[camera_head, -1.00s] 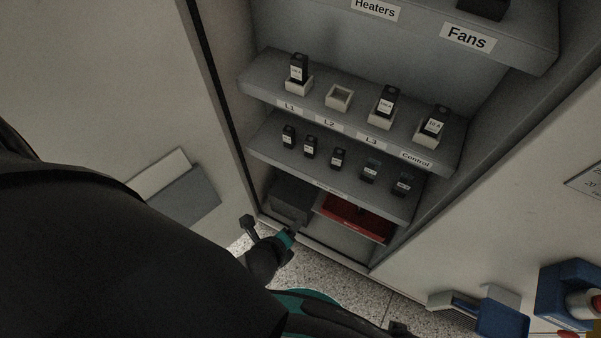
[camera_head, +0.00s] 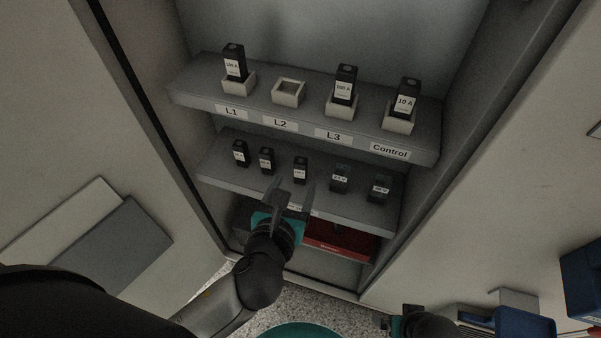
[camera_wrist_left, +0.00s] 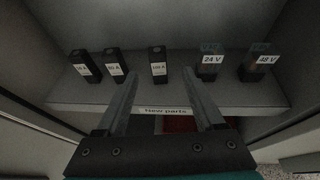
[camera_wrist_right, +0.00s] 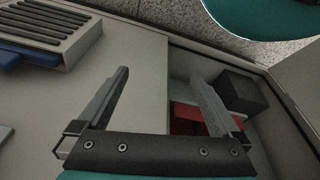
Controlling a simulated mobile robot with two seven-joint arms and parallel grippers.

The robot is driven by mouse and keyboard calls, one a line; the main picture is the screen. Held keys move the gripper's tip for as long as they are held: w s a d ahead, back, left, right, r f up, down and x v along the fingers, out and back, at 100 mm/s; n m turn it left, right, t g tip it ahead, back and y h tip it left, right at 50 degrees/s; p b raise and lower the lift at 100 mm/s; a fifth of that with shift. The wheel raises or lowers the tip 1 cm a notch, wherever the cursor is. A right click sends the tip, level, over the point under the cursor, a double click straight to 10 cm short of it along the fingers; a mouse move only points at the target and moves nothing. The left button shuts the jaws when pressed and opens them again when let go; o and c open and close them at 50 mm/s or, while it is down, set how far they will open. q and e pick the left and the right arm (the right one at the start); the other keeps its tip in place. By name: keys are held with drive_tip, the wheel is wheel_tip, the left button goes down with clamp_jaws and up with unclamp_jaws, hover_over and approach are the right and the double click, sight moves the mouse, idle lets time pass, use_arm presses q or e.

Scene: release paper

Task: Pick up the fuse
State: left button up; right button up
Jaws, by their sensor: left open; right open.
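Several black fuses stand in a row on the lower shelf (camera_head: 225,180) of the cabinet. The middle fuse (camera_head: 300,170), which seems to read 100 A, also shows in the left wrist view (camera_wrist_left: 158,66). My left gripper (camera_head: 293,184) is open and empty, in front of this fuse; its fingers point at the shelf, and in the left wrist view (camera_wrist_left: 160,76) the fuse appears between the fingertips. On the upper shelf, the L2 holder (camera_head: 288,93) is empty; the L1, L3 and Control holders each hold a fuse. My right gripper (camera_wrist_right: 160,76) is open and empty, low at the right.
Beside the middle fuse stand two black fuses at left and parts marked 24 V (camera_wrist_left: 209,62) and 48 V (camera_wrist_left: 257,64) at right. A red box (camera_head: 335,246) lies on the cabinet floor. The upper shelf (camera_head: 260,112) overhangs the row. Blue bins (camera_head: 585,280) are at right.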

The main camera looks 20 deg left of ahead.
sight(301, 170)
use_arm(q)
drive_tip(key=b+x, duration=0.1)
drive_tip(key=x, duration=0.3)
drive_tip(key=shift+w+f+b, duration=0.1)
drive_tip(key=shift+w+b, duration=0.1)
drive_tip(key=shift+b, duration=0.15)
drive_tip(key=shift+w+f, duration=0.25)
drive_tip(key=shift+w, duration=0.3)
drive_tip(key=shift+a+b+x, duration=0.2)
drive_tip(key=shift+b+x, duration=1.65)
drive_tip(key=shift+x, duration=0.5)
drive_tip(key=shift+w, duration=0.5)
use_arm(e)
drive_tip(key=w+a+r+t, duration=0.1)
drive_tip(key=w+r+t, duration=0.1)
drive_tip(key=r, duration=0.9)
drive_tip(key=shift+w+a+r+t+y, duration=0.15)
drive_tip(key=shift+w+t+y, duration=0.25)
drive_tip(key=shift+w, duration=0.15)
use_arm(q)
clamp_jaws()
